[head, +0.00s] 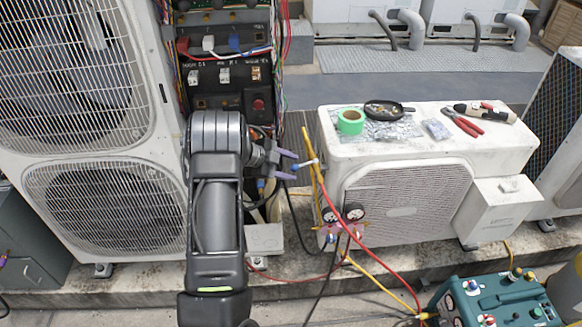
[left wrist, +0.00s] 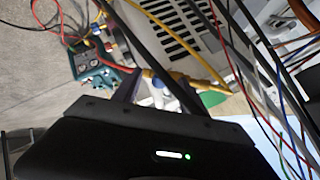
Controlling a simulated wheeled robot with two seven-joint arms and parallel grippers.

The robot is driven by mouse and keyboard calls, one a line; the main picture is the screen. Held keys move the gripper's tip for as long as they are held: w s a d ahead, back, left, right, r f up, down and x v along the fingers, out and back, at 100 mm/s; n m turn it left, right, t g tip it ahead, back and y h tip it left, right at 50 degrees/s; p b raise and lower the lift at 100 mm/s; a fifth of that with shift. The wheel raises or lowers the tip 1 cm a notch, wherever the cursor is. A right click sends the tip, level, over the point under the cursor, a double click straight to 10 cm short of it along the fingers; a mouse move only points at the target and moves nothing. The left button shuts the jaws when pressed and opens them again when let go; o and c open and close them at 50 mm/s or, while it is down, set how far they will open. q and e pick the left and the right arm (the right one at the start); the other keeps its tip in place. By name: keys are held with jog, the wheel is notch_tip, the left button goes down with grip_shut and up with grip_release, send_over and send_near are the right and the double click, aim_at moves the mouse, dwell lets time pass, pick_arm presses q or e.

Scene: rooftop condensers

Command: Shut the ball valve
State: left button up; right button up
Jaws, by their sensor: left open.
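The ball valve shows in the left wrist view as a brass fitting (left wrist: 176,77) on a yellow hose, with a pale white-blue part (left wrist: 157,88) beside it. In the head view a small white lever-like part (head: 306,163) sits by the top of the yellow hose, left of the small condenser. My left gripper (head: 290,166) is open, its purple-grey fingers pointing right at this part. In the left wrist view the pale part lies between the fingers (left wrist: 155,90); I cannot tell whether they touch it. The valve body is largely hidden in the head view. My right gripper is not in view.
An open electrical panel (head: 225,75) with loose wires stands behind my left arm. The small condenser (head: 400,200) carries tape, a dish and pliers (head: 462,123). Gauges (head: 343,213) with red, yellow and black hoses hang before it. A teal machine (head: 495,302) stands front right.

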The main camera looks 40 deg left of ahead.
pick_arm(q)
jog(key=v, duration=0.7)
dwell(0.5)
